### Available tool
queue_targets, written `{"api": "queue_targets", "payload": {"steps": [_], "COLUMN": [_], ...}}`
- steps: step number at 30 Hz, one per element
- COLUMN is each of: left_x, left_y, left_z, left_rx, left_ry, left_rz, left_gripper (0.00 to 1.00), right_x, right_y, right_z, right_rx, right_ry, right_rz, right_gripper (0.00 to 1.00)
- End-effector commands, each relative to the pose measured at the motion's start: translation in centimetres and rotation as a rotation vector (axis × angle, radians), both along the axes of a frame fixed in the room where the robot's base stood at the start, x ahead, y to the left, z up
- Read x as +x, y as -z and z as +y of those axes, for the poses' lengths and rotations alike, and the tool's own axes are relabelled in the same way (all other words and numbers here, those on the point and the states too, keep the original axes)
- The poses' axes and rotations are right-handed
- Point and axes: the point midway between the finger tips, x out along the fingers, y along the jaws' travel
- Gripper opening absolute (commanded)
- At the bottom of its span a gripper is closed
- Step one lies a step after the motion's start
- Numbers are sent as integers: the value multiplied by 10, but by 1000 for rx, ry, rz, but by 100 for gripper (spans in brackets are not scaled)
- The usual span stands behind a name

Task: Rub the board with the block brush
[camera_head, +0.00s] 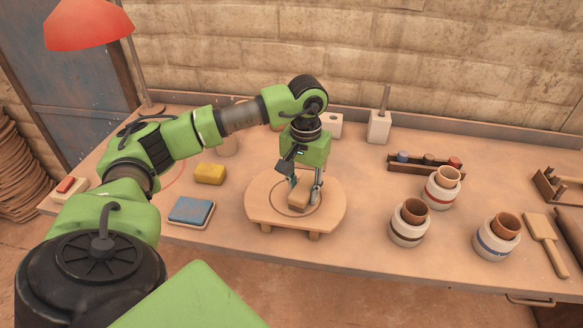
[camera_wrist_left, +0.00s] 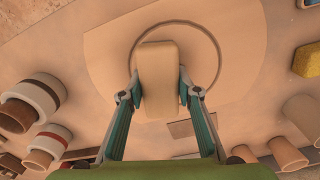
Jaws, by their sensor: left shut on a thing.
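The board (camera_head: 262,208) is a low, light wooden disc with short feet and a ring marked on its top, near the table's front edge. My left gripper (camera_head: 305,191) points down over the middle of the board and is shut on the block brush (camera_head: 299,202), a tan block. In the left wrist view, the block brush (camera_wrist_left: 157,75) sits between the two fingers of the left gripper (camera_wrist_left: 158,98), inside the ring on the board (camera_wrist_left: 108,40). The brush's underside is hidden, so I cannot tell whether it touches the board. My right gripper is out of view.
A yellow sponge (camera_head: 209,174) and a blue pad (camera_head: 191,211) lie left of the board. Banded white pots (camera_head: 409,229) holding brown cups stand to the right. A dark rack (camera_head: 424,166) is behind them, and a wooden paddle (camera_head: 545,236) lies far right.

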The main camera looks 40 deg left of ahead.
Motion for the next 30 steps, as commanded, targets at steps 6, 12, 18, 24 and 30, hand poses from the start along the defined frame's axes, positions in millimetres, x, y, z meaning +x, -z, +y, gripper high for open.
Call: {"api": "queue_targets", "payload": {"steps": [6,12,18,24,30], "left_x": [4,9,19,23,23], "left_y": [8,7,6,5,5], "left_z": [-8,-16,-31,-39,-39], "left_rx": [-2,-2,-2,-1,-1], "left_ry": [1,2,2,1,0], "left_rz": [2,1,0,1,1], "left_gripper": [14,14,14,14,14], "right_x": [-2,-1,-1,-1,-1], "right_y": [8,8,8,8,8], "right_z": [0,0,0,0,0], "right_rx": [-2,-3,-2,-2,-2], "right_ry": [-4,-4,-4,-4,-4], "right_rz": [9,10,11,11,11], "right_gripper": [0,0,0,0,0]}}
